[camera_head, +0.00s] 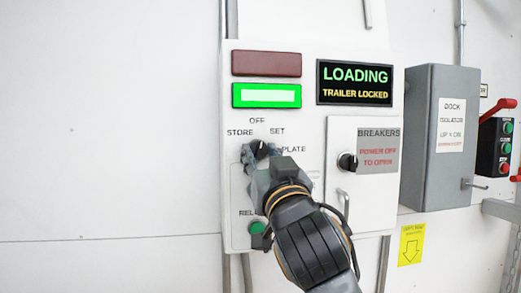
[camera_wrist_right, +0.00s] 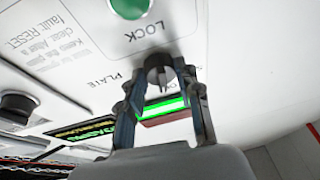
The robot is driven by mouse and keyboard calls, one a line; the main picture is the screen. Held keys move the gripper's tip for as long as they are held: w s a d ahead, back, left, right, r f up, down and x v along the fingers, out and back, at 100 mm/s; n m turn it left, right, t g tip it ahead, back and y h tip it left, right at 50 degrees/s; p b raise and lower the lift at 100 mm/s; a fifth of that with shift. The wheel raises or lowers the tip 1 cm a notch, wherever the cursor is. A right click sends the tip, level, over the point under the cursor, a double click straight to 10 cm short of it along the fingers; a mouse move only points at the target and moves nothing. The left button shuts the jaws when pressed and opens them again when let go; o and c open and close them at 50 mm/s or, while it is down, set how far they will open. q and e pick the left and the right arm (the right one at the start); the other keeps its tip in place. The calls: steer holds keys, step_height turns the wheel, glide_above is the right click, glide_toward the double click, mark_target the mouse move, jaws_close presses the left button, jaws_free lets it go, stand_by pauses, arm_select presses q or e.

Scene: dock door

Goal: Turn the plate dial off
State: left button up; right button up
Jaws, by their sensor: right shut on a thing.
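The plate dial (camera_head: 261,147) is a small dark knob on the white control panel, with STORE, OFF, SET and PLATE printed around it. My right gripper (camera_head: 259,156) reaches up to it from below and hides its lower part. In the right wrist view the dial (camera_wrist_right: 158,70) sits between the two fingers of my right gripper (camera_wrist_right: 161,78), which are shut on it. A pale pointer line shows on the knob; which label it points to is hard to tell. My left gripper is not in view.
A lit green lamp (camera_head: 266,96) and a dark red lamp (camera_head: 266,64) are above the dial. A LOADING sign (camera_head: 355,82), a breaker knob (camera_head: 347,162) and a grey isolator box (camera_head: 436,135) are to the right. A green button (camera_head: 257,227) is below.

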steer(key=shift+r+n+y+p, duration=0.1)
steer(key=shift+n+y+p, duration=0.5)
steer(key=shift+n, duration=0.8)
steer(key=shift+g, duration=0.3)
steer(key=o, duration=1.2)
steer(key=shift+c, duration=0.2)
steer(key=shift+s+d, duration=0.1)
steer(key=shift+s, duration=0.05)
steer(key=v, duration=1.1)
steer(key=shift+s+d+f, duration=0.15)
steer(key=shift+s+f, duration=0.1)
steer(key=shift+s, duration=0.05)
